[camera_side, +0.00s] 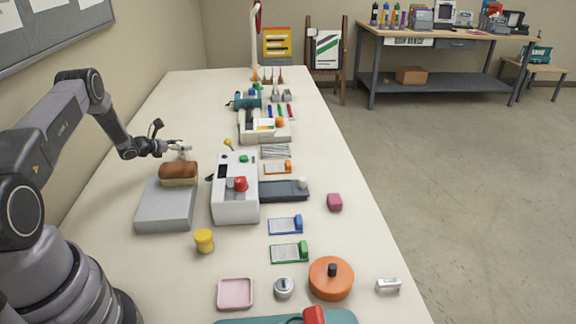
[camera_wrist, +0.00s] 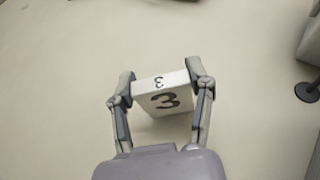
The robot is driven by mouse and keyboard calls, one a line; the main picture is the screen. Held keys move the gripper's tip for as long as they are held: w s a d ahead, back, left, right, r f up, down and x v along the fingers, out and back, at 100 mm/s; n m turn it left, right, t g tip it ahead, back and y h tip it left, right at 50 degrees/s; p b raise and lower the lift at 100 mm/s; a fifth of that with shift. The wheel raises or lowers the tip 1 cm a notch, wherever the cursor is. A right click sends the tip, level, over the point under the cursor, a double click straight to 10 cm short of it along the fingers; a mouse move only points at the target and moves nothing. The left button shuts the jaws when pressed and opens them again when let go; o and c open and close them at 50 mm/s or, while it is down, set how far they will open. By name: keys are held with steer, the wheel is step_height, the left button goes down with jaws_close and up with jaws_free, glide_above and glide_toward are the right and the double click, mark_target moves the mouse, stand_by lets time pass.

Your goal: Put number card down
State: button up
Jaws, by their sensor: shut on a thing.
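My gripper (camera_wrist: 163,92) is shut on the number card (camera_wrist: 165,98), a white tent-shaped block marked with a black 3. In the wrist view a finger presses on each side of it. Pale bare table surface shows around the card. In the side view my gripper (camera_side: 181,149) is at the left part of the table, behind the brown roll, and the card (camera_side: 185,154) shows small and pale at the fingers. I cannot tell whether the card touches the table.
A grey block (camera_side: 165,208) with a brown roll (camera_side: 179,169) stands just in front of my gripper. A white machine (camera_side: 235,205) with a red knob is to the right. A yellow-topped pin (camera_side: 228,143) stands nearby. The table's left back stretch is clear.

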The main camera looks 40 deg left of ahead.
steer(key=shift+f, duration=0.25)
steer(key=o, duration=1.1)
steer(key=shift+o, duration=0.2)
steer(key=shift+r, duration=0.1)
